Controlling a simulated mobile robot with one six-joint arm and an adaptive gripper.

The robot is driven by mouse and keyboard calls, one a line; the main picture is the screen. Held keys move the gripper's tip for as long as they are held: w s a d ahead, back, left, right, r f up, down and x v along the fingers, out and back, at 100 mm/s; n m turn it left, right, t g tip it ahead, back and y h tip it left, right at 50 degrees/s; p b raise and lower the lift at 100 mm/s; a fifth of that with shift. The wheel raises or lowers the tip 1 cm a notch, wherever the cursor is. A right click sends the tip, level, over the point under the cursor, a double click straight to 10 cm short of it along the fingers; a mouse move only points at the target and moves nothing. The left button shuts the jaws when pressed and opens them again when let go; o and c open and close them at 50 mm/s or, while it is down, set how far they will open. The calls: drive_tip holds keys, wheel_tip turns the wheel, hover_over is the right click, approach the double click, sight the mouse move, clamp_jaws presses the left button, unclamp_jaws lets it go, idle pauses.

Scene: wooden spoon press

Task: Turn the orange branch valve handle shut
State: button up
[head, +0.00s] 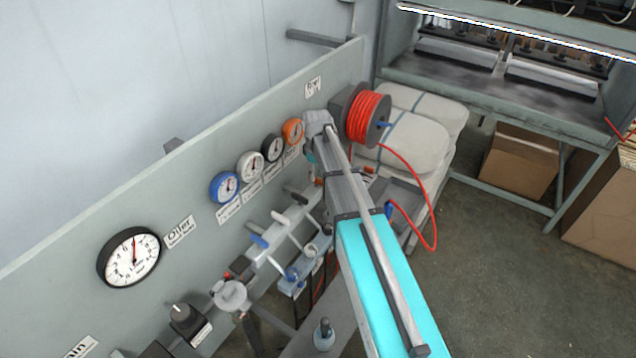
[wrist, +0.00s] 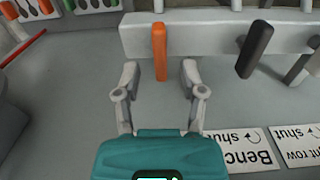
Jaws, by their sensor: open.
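The orange branch valve handle (wrist: 159,52) shows in the wrist view as a narrow bar that runs down from a pale pipe (wrist: 205,33). My gripper (wrist: 160,80) is open, with one finger to the left and one to the right of the handle's lower end. Gaps show between the handle and both fingers, and I cannot tell whether they are at the same depth. In the head view my arm hides most of the gripper and the handle.
A black handle (wrist: 255,50) hangs close to the right finger. Upside-down labels (wrist: 243,149) lie on the panel. In the head view, an orange-rimmed gauge (head: 293,131) sits beside other gauges, and a red hose reel (head: 368,117) stands right of my arm.

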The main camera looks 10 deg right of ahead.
sight(317, 180)
drive_tip(key=shift+f+b, duration=1)
drive_tip(key=shift+f, duration=0.35)
